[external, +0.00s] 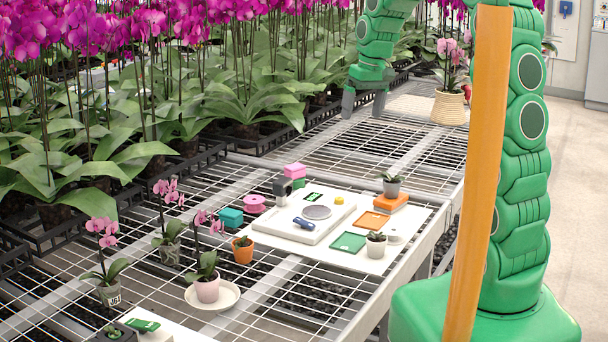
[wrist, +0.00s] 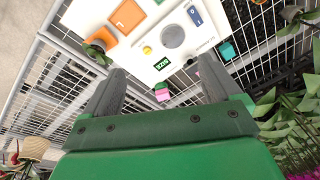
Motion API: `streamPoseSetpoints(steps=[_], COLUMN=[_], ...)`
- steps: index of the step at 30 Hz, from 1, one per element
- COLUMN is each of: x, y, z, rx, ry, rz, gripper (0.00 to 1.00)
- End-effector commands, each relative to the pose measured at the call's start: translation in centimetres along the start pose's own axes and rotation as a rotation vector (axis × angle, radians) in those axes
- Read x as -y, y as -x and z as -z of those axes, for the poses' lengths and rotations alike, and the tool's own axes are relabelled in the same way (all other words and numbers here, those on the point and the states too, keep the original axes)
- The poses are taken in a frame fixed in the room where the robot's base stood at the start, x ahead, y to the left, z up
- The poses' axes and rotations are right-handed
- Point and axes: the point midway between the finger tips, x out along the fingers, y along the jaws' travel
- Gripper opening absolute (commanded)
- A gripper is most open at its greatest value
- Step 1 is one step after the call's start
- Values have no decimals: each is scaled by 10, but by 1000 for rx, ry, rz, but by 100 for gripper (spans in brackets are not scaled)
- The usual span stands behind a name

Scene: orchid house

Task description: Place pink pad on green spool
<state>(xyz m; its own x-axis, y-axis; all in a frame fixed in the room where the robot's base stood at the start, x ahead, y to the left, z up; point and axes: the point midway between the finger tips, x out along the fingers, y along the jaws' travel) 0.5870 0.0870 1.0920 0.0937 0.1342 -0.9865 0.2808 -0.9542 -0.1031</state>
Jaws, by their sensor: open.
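The pink pad (external: 295,170) is a small pink block at the back of the white board. The green spool (external: 299,184) shows just below it in the external view, mostly covered by it. In the wrist view, the green spool (wrist: 160,86) and the pink pad (wrist: 162,97) adjoin between my fingers. I cannot tell surely whether the pad rests on the spool or stands behind it. My gripper (external: 364,104) is open and empty, raised above the bench, back and right of the pad. In the wrist view its fingers (wrist: 162,75) are wide apart.
A pink spool (external: 255,204) and a teal block (external: 230,217) stand left of the scale (external: 305,218). Orange (external: 374,220) and green (external: 348,242) squares, a potted plant (external: 391,185) and several orchids surround it. Open mesh lies behind.

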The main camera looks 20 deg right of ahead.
Motion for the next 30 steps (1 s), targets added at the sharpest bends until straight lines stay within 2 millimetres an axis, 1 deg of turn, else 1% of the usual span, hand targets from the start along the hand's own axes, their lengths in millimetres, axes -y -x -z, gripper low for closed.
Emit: streamPoseSetpoints(steps=[1,5,6,11,12,15,21,29,30], x=[1,2,3,5,5,6,9,13,14], y=[7,20,22,34,36,43,50,54,54], z=[-15,-51,-63,-110,-122,-151,-210,-290,-302], rx=[8,33,43,79,91,108,149,207,217], ry=[-8,-27,-34,-64,-71,-92,-136,-204,-216], rz=[-3,-11,-13,-26,-29,-37,-54,-77,-80], gripper=[91,91,91,91,91,91,91,91,91])
